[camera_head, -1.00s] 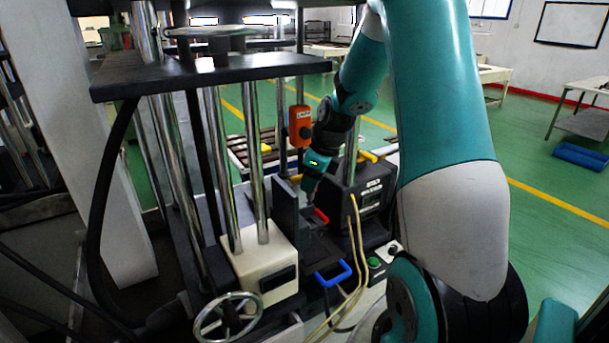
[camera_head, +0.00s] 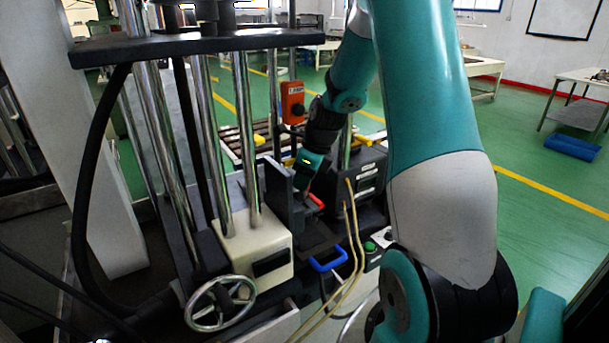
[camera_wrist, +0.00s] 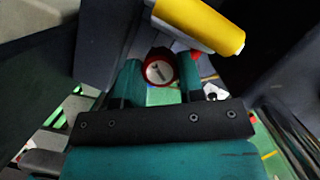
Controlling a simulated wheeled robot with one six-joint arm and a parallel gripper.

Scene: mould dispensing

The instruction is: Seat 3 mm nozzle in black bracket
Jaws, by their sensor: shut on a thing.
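My gripper (camera_head: 303,186) reaches down between dark blocks of the machine in the head view, and its tips are hidden there. In the wrist view my gripper (camera_wrist: 160,68) has its two teal fingers closed around a round, red-rimmed piece with a pale marked face, seemingly the nozzle (camera_wrist: 158,72). Its lower end is hidden, so I cannot tell whether it touches a seat. I cannot single out the black bracket for certain among the dark parts around the gripper.
A yellow cylinder (camera_wrist: 205,25) lies close above the fingers in the wrist view. In the head view a red handle (camera_head: 316,201) and a blue handle (camera_head: 328,263) are near the gripper. Steel columns (camera_head: 245,140) stand to the left, and yellow hoses (camera_head: 352,235) hang to the right.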

